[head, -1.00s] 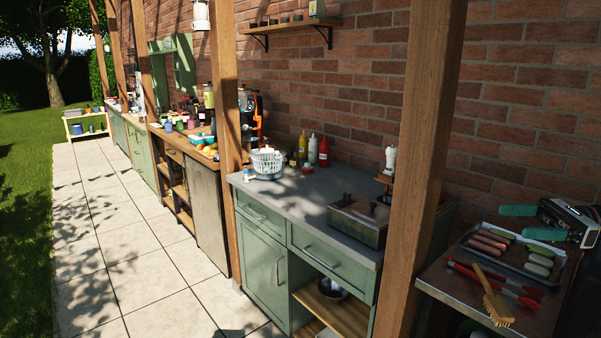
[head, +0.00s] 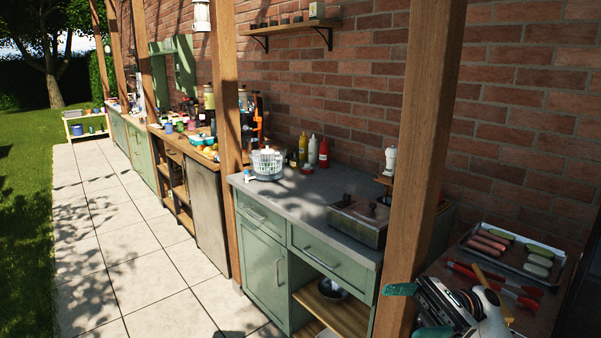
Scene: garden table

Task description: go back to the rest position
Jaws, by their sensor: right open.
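My right gripper (head: 412,311) is at the bottom right of the head view, with two teal fingers pointing left. The fingers stand apart and nothing shows between them. The gripper appears in front of the wooden post (head: 424,150) and the near left part of the grill-side table (head: 545,315). I cannot tell how far it is from either. My right arm's wrist hides part of the wooden-handled brush on that table. My left gripper is not in view.
A tray (head: 570,262) with sausages and green slices lies on the side table, with red tongs (head: 500,283) in front. A green counter (head: 262,262) holds a metal box (head: 357,222) and a white basket (head: 267,163). The paved path (head: 110,240) is clear.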

